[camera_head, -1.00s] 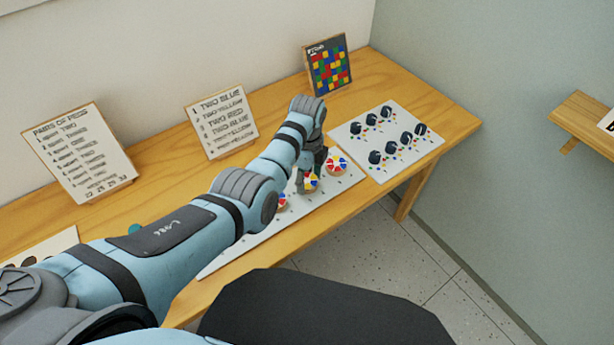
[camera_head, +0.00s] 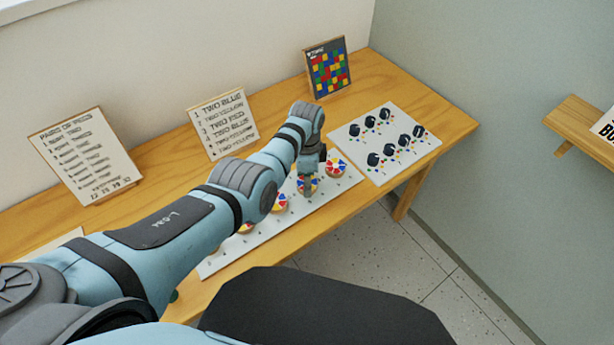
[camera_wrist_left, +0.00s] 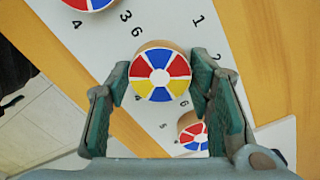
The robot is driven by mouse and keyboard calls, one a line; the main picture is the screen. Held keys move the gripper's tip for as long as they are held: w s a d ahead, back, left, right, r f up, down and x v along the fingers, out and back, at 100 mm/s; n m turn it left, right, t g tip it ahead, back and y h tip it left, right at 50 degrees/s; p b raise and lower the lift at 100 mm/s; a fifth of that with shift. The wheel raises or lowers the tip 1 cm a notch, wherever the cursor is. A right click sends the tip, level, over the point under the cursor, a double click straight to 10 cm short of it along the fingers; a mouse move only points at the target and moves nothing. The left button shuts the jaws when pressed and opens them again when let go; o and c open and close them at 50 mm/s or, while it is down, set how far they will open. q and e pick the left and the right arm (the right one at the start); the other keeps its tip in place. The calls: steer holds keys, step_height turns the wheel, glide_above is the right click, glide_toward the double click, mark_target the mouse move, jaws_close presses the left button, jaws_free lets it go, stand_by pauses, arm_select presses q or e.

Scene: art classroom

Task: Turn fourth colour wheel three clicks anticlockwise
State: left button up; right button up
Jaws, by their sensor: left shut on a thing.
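My left gripper (camera_head: 307,186) reaches down over a row of round colour wheels on a white board (camera_head: 225,261). In the left wrist view its two fingers (camera_wrist_left: 161,74) are shut on a wheel (camera_wrist_left: 160,73) with red, white, blue and yellow sectors, one finger on each side. This wheel is second from the right end of the row in the head view, partly hidden by the gripper. One wheel (camera_head: 336,165) stands to its right and another (camera_head: 280,203) to its left. Further left, a wheel (camera_head: 246,228) is mostly hidden by my arm. The right gripper is out of view.
A white board with several dark knobs (camera_head: 374,158) lies at the table's right end. Text cards (camera_head: 86,157) (camera_head: 222,124) and a coloured grid card (camera_head: 327,68) stand along the back. The wooden table (camera_head: 290,100) has bare room behind the wheels.

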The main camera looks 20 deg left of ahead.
arm_select(q)
steer(key=n, duration=0.3)
steer(key=shift+s+f+n+p, duration=0.15)
steer(key=shift+s+n+p, duration=0.1)
steer(key=shift+n+p, duration=0.15)
steer(key=n, duration=0.3)
steer(key=shift+n+p, duration=0.3)
steer(key=n, duration=0.3)
steer(key=shift+s+n, duration=0.1)
steer(key=shift+n, duration=0.2)
steer(key=n, duration=0.4)
steer(key=shift+f+p, duration=0.1)
steer(key=shift+p, duration=0.3)
steer(key=n, duration=0.4)
steer(key=shift+d, duration=0.1)
steer(key=n, duration=0.3)
steer(key=shift+n, duration=0.4)
steer(key=n, duration=0.3)
steer(key=shift+d, duration=0.1)
steer(key=shift+n, duration=2.2)
